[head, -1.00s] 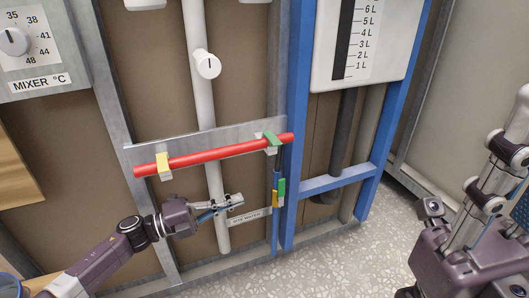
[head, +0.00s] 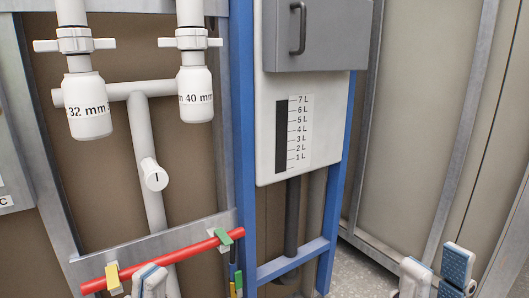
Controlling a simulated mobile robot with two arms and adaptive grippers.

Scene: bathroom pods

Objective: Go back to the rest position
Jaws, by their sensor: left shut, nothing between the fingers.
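My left gripper (head: 150,281) is at the bottom edge of the head view, left of centre. Its fingers point up and are shut, and it looks empty. It stands in front of the red pipe (head: 185,255) in the picture and covers part of it. My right gripper (head: 436,274) is at the bottom right. Its two fingers point up and stand apart, one showing a blue pad, with nothing seen between them. The rest of both arms is below the picture.
The red pipe lies in a yellow clip (head: 113,277) and a green clip (head: 222,236) on a metal rail. White pipes with 32 mm (head: 89,108) and 40 mm (head: 195,95) fittings, a blue frame (head: 243,130) and a white litre-scale tank (head: 318,160) stand behind. Grey floor shows at lower right.

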